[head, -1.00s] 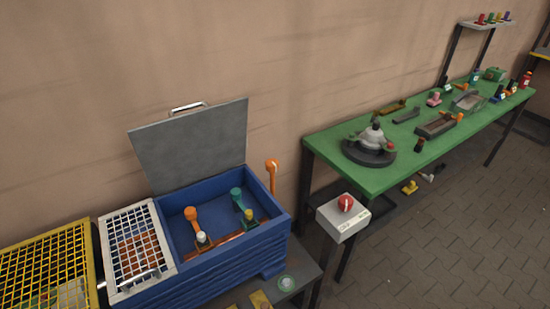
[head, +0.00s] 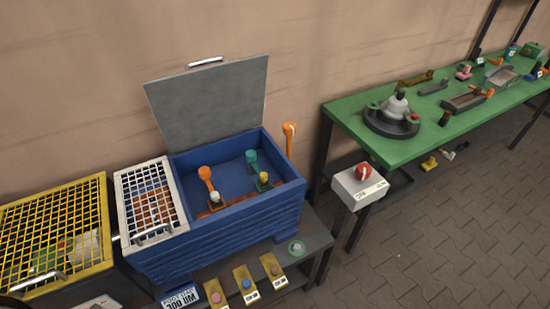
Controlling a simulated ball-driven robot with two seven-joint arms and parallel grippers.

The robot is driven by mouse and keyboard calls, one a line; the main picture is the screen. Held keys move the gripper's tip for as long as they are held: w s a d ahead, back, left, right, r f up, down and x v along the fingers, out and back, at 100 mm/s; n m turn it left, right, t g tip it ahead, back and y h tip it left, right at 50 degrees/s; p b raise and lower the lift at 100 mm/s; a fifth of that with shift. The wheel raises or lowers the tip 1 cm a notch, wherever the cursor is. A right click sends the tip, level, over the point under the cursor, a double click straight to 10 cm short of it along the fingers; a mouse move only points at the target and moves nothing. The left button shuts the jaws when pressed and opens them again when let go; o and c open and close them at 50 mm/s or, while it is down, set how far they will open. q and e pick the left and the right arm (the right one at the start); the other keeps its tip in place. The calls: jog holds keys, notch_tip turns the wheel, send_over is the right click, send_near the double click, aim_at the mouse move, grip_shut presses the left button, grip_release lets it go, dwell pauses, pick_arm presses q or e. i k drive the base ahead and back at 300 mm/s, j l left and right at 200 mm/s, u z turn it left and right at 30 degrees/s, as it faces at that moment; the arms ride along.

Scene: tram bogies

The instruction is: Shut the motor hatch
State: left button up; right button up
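The motor hatch (head: 208,102) is a grey flat lid with a pale handle (head: 206,62) along its top edge. It stands open, raised upright at the back of the blue box (head: 240,230). Inside the open box are an orange lever (head: 205,175), a teal lever (head: 252,158) and small knobs on a brown bar. Neither of my grippers shows clearly in the head view. A dark rounded shape sits at the bottom left corner, too cut off to identify.
A white mesh cover (head: 150,200) lies left of the opening, beside a yellow mesh cage (head: 55,235). An orange lever (head: 289,135) rises at the box's right rear. A switch box with a red knob (head: 362,172) and a green table (head: 390,150) stand to the right.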

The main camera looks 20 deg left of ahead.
aim_at(190, 109)
jog(key=j+u, duration=0.1)
jog(key=u, duration=0.9)
